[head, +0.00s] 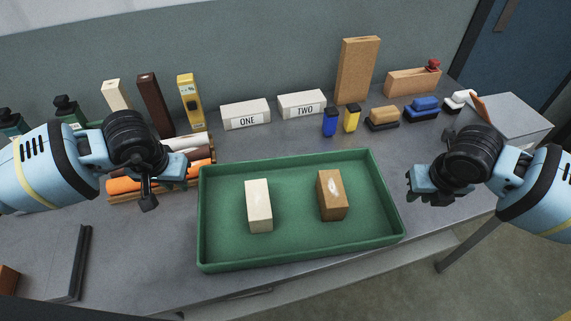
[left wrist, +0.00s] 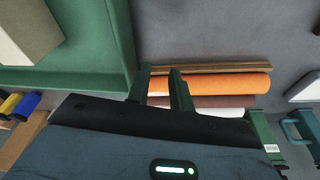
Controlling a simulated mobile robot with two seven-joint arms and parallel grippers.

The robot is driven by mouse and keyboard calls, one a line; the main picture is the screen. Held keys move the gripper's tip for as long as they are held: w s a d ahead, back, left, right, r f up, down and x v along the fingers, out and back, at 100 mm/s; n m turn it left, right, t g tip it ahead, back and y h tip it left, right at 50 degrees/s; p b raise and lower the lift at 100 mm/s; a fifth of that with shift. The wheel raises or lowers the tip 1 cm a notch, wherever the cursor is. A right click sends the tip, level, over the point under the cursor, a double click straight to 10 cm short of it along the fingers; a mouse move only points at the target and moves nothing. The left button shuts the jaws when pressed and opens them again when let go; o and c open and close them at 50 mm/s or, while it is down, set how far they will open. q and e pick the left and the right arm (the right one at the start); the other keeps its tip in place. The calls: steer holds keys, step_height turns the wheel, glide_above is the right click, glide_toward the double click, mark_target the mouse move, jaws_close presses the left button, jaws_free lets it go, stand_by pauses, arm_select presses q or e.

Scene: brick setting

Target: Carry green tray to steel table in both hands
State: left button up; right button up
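The green tray (head: 300,257) lies flat on a grey metal-looking table (head: 130,260), near its front edge. A cream block (head: 259,206) and a brown block (head: 332,196) stand in it. My left gripper (head: 148,197) is beyond the tray's left side, above the table, apart from the rim. In the left wrist view its two fingers (left wrist: 163,85) are spread with a gap and nothing between them; the tray's green wall (left wrist: 118,40) is beside them. My right gripper (head: 418,190) is off the tray's right side, not touching it; its finger gap is unclear.
Behind the tray stand white blocks marked ONE (head: 245,115) and TWO (head: 302,105), and small blue and yellow items. A rack of rolls (head: 180,170) lies close behind my left gripper. A dark angled piece (head: 72,262) is at front left. Floor shows at right front.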

arm_select(q)
steer(key=v, duration=1.1)
steer(key=shift+r, duration=0.35)
arm_select(e)
steer(key=v, duration=1.2)
arm_select(q)
steer(key=shift+s, duration=0.1)
